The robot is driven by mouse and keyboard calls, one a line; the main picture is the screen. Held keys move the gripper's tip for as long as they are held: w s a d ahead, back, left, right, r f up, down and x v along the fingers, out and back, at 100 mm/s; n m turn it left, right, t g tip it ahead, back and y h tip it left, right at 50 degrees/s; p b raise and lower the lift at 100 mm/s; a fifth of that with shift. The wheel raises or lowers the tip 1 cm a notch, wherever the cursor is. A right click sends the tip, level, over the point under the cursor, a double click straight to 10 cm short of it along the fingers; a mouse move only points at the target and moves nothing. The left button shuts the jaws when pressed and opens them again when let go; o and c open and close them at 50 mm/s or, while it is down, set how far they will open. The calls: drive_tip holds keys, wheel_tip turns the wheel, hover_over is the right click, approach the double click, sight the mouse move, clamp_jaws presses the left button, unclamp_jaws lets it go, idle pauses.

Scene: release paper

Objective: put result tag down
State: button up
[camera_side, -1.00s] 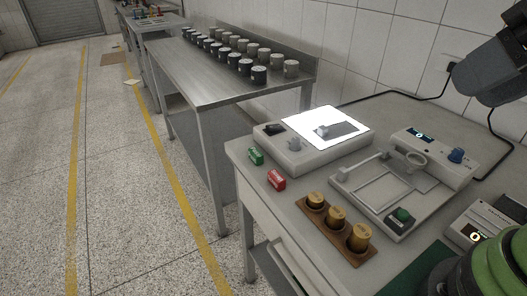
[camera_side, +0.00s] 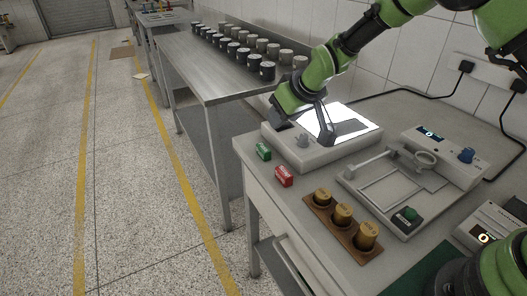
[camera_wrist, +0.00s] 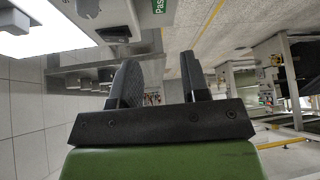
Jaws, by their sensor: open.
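Two small result tags lie on the bench's left front: a green one (camera_side: 263,151) and a red one (camera_side: 284,177). The green tag also shows at the top edge of the wrist view (camera_wrist: 159,5), with "Pass" lettering. My gripper (camera_wrist: 160,72) is open, its two dark fingers apart with nothing between them. In the side view my wrist is low over the left part of the lit light box (camera_side: 341,153), behind the green tag. The fingertips are hard to make out there. Both tags are apart from my gripper.
A wooden holder (camera_side: 320,208) with three brass weights stands at the front. A white device with a square frame (camera_side: 352,172) and a blue knob is to the right. A metal table (camera_side: 196,73) with several dark pots stands behind. Floor lies beyond the bench's left edge.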

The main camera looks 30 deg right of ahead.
approach(263, 147)
drive_tip(key=x, duration=0.3)
drive_tip(key=shift+f, duration=0.15)
drive_tip(key=shift+x, duration=2.95)
clamp_jaws()
